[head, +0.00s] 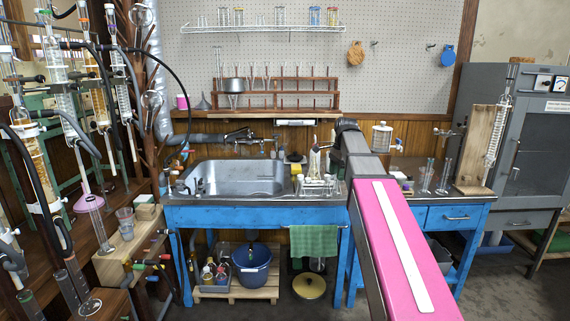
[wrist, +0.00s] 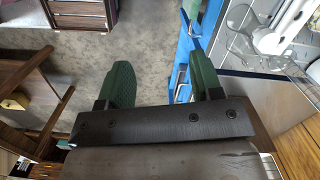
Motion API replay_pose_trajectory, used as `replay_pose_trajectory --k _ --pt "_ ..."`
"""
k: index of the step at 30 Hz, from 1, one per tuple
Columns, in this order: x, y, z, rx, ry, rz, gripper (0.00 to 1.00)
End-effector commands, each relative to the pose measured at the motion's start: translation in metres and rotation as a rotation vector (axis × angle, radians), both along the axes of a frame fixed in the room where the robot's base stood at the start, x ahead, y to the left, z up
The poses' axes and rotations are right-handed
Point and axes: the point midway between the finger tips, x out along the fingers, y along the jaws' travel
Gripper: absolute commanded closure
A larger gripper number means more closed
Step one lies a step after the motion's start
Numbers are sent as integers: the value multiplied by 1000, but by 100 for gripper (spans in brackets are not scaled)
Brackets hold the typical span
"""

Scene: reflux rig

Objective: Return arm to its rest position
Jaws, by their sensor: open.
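My arm, pink with a white stripe, reaches from the lower right of the head view toward the counter. Its end is dark and hides what lies behind it. My gripper (wrist: 160,83) shows in the wrist view, with two green fingers set wide apart. It is open, and nothing is between the fingers. Behind the fingers lie the grey floor (wrist: 145,40) and the edge of the blue bench.
A blue bench (head: 260,217) holds a steel sink (head: 240,178). A glassware rig (head: 70,110) crowds the left. A wooden board with a condenser (head: 478,148) stands right of my arm. Clear glassware (wrist: 265,45) is close to the right finger in the wrist view.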

Motion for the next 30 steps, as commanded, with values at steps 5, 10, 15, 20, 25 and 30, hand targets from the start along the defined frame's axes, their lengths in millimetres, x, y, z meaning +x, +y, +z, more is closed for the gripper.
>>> replay_pose_trajectory --k 5,10,15,20,25,30 --pt "-10 1 -29 -5 -8 77 40" --pt "-23 3 -66 -13 -18 179 40" --pt "-46 6 -119 -23 -34 343 40" --pt "-75 8 -176 -38 -52 538 40" --pt "-111 10 -231 -51 -68 748 40" --pt "-150 11 -279 -66 -79 961 40"
